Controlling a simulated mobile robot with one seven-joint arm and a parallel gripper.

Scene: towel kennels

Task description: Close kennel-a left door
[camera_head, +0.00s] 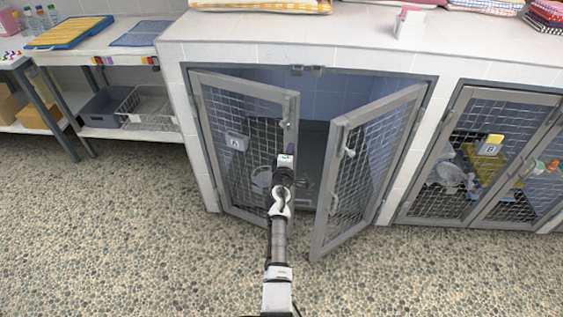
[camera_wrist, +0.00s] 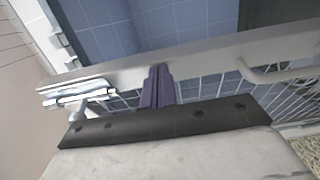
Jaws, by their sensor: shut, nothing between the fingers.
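The left door (camera_head: 245,84) of kennel-a is grey-framed with wire mesh and a tag (camera_head: 237,141). It stands ajar, its free edge swung outward from the opening. My gripper is at that free edge, below the latch (camera_head: 286,123); its fingertips are hard to make out in the head view. In the wrist view, the shut purple fingers (camera_wrist: 157,88) overlap the door frame (camera_wrist: 210,55), between a metal latch (camera_wrist: 78,95) and a curved handle (camera_wrist: 262,70). I cannot tell if they touch the frame. Nothing is held.
The right door (camera_head: 325,190) of the same kennel stands wide open, just right of my arm. Kennel-b (camera_head: 480,160) is shut at the right. A shelf unit (camera_head: 145,134) stands left. The pebbled floor (camera_head: 120,240) in front is clear.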

